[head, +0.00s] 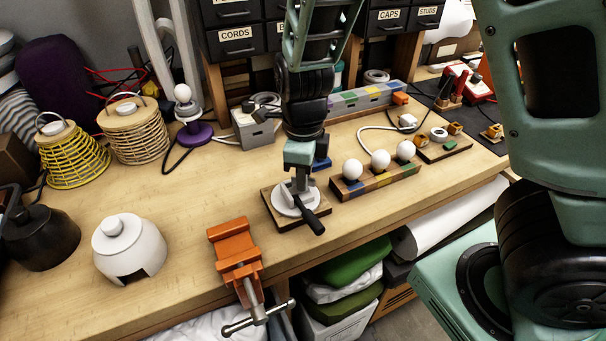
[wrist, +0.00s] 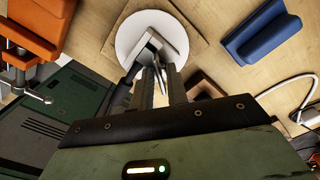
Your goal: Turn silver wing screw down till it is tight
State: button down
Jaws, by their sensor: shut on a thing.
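My gripper (head: 297,184) points down at a small fixture on the bench: a white round disc (head: 283,204) on a square wooden board (head: 271,211), with a grey metal bracket and a black handle (head: 313,222) that sticks out toward the bench's front edge. In the wrist view my gripper (wrist: 159,76) has its two fingers close together over the white disc (wrist: 127,38), beside the grey bracket (wrist: 146,44). The fingers are shut on the silver wing screw (wrist: 160,73), of which only a thin bit shows between them. Its threads and seat are hidden.
An orange vise (head: 235,245) is clamped at the bench's front edge, left of the fixture. A wooden block with several white bulbs (head: 380,159) stands close on the right. A blue block (wrist: 262,33) lies near the board.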

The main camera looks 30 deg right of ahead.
jog(key=c, duration=1.6)
grip_release()
jog(key=shift+o, duration=0.2)
notch_tip(320, 180, up, 7)
jog(key=p, duration=0.8)
jog(key=shift+f, duration=0.15)
jog(key=shift+f, duration=0.15)
jog(key=shift+c, duration=0.4)
